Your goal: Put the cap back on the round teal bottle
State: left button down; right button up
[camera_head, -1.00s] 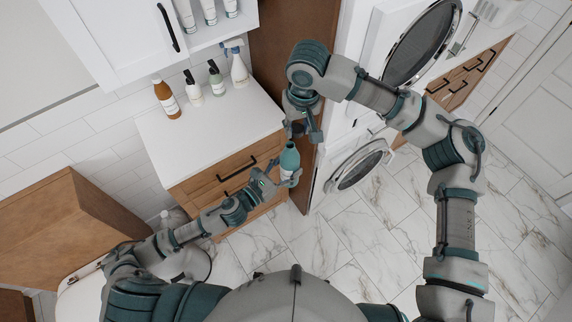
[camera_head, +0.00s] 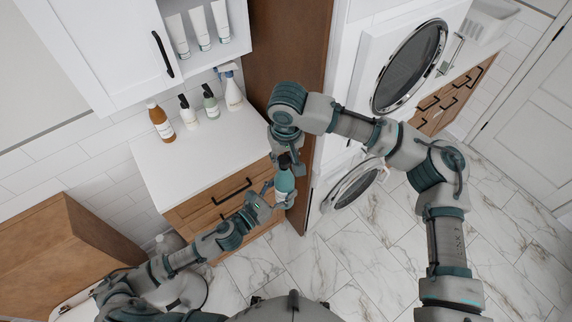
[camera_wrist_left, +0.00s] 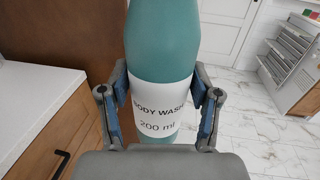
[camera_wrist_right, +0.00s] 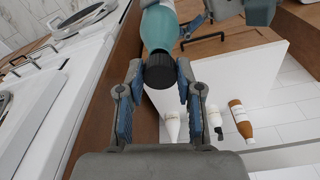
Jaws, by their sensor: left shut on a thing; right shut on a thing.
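The round teal bottle (camera_head: 284,184) is upright in front of the drawer cabinet. My left gripper (camera_head: 279,195) is shut around its body, with a finger on each side of the white "BODY WASH" label (camera_wrist_left: 158,108) in the left wrist view. My right gripper (camera_head: 284,160) is above the bottle and shut on the black cap (camera_wrist_right: 160,71), which shows between its fingers in the right wrist view. The cap is in line with the bottle's teal shoulder (camera_wrist_right: 159,30) and covers the neck from view. I cannot tell whether it is seated.
The white counter (camera_head: 205,150) holds an amber bottle (camera_head: 160,121), two pump bottles and a spray bottle (camera_head: 233,93) along the back. A brown panel (camera_head: 285,45) stands right behind my right gripper. An open round washer door (camera_head: 355,185) is to the right. The marble floor is clear.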

aim_at(285, 186)
jog(key=shift+a, duration=0.65)
jog(key=shift+d+f, duration=0.3)
jog(key=shift+f, duration=0.45)
jog(key=shift+d+f, duration=0.15)
jog(key=shift+d, duration=0.1)
jog(key=shift+a, duration=0.25)
jog(key=shift+a, duration=0.2)
jog(key=shift+f, duration=0.1)
jog(key=shift+d+f, duration=0.15)
jog(key=shift+d+f, duration=0.2)
jog(key=shift+f, duration=0.1)
